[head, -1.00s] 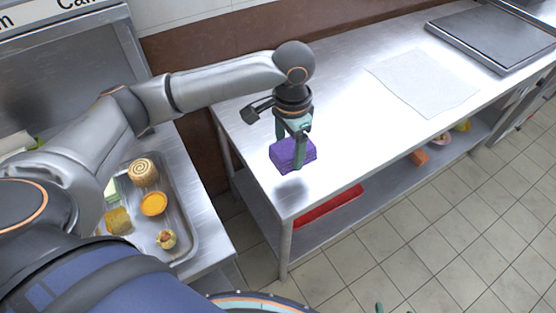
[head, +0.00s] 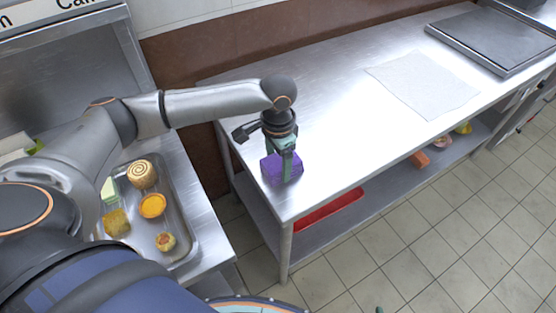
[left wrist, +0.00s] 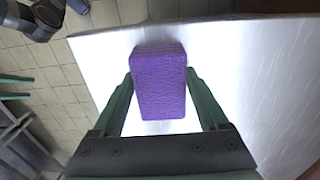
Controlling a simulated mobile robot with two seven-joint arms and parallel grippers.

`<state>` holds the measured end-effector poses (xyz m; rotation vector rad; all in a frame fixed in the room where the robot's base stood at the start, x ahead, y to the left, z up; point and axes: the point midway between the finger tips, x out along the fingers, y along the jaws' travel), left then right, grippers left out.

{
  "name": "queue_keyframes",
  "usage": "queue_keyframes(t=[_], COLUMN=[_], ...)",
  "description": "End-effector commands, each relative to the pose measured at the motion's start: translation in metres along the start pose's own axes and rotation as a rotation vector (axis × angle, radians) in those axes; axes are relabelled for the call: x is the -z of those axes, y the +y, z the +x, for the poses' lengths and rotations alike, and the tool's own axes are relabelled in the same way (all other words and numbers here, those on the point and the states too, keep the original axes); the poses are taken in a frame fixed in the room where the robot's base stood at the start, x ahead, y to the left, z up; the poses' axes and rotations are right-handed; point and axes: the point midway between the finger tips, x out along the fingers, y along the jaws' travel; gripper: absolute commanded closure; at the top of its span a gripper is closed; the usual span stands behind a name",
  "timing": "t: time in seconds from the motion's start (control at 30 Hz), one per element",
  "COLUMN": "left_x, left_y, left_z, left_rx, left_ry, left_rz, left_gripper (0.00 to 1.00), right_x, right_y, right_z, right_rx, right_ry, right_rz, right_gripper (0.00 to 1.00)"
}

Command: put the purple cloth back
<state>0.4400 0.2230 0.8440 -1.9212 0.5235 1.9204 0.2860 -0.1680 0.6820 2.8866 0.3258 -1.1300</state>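The purple cloth (head: 272,170) is a folded, block-like bundle near the left end of the steel table (head: 335,140). My left gripper (head: 286,177) points down over it, with one finger on each side. In the left wrist view the purple cloth (left wrist: 159,85) sits between the two green fingers (left wrist: 160,82), which press against its sides. I cannot tell whether its underside touches the tabletop. Only a tiny tip of what may be my right gripper shows at the bottom edge of the head view.
A pale flat sheet (head: 424,84) lies on the table, with a dark flat slab (head: 495,40) beyond it. A metal tray (head: 187,232) with food pieces is on the left counter. A red tray (head: 325,210) is on the lower shelf. The tabletop between cloth and sheet is clear.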

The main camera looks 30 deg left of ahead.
Motion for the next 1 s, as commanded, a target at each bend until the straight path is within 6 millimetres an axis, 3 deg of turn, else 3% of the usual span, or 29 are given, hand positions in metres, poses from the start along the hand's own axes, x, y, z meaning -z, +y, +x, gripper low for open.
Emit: queue_keyframes(t=[0.03, 0.2, 0.53, 1.0], left_x=[0.0, 0.0, 0.0, 0.001], left_y=[0.0, 0.0, 0.0, 0.0], left_z=[0.0, 0.0, -0.005, -0.098], left_rx=[0.0, 0.0, 0.001, 0.0], left_ry=[0.0, 0.0, 0.001, 0.002], left_rz=[0.0, 0.0, 0.0, 0.0], left_gripper=[0.19, 0.0, 0.0, 0.0], right_x=[0.0, 0.0, -0.001, 0.008], right_y=[0.0, 0.0, 0.0, -0.001], right_z=[0.0, 0.0, 0.001, -0.007], right_rx=[0.0, 0.0, 0.0, 0.0], right_ry=[0.0, 0.0, 0.0, 0.0], right_rz=[0.0, 0.0, 0.0, 0.0], right_gripper=[0.2, 0.2, 0.2, 0.2])
